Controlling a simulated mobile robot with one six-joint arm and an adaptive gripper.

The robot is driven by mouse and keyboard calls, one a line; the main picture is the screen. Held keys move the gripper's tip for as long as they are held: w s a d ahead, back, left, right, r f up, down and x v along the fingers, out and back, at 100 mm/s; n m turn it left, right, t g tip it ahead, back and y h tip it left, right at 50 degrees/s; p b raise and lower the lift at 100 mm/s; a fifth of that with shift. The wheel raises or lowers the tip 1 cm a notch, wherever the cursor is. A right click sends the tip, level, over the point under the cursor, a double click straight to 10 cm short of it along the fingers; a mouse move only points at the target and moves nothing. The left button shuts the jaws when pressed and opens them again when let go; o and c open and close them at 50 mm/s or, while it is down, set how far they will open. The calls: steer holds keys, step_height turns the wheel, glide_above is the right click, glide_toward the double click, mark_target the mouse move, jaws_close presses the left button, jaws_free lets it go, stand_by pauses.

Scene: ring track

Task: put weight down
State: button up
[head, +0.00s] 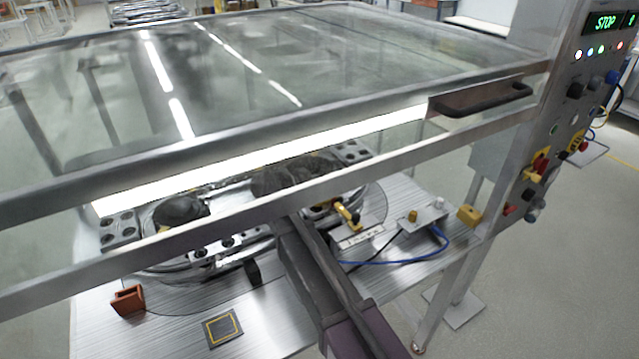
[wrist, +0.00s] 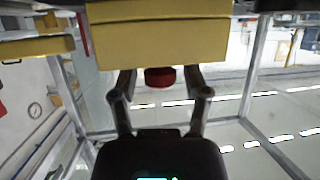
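In the wrist view my gripper (wrist: 160,72) has its two fingers spread. Their tips meet the lower edge of a wide yellow block (wrist: 158,42), which covers them in part. A small red round piece (wrist: 160,78) shows between the fingers, with gaps at both sides. I cannot tell whether the block or the red piece is the weight, or whether either is gripped. In the head view my arm reaches under the glass lid; the fingertips cannot be made out there. A dark square pad with a yellow outline (head: 223,328) lies bare on the metal table (head: 185,338).
The framed glass lid (head: 270,75) with a black handle (head: 482,97) spans above the ring track (head: 200,262). An orange-brown bracket (head: 128,301) stands at front left. A small box with a blue cable (head: 423,219) is at right, near the control panel post (head: 560,110).

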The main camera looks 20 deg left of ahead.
steer(key=shift+r, duration=0.2)
stand_by(0.3)
steer(key=shift+s+a+r+p, duration=0.25)
steer(key=shift+s+p, duration=0.15)
steer(key=shift+p, duration=0.05)
steer(key=p+v, duration=0.4)
steer(key=v, duration=0.7)
steer(key=shift+d+f, duration=0.1)
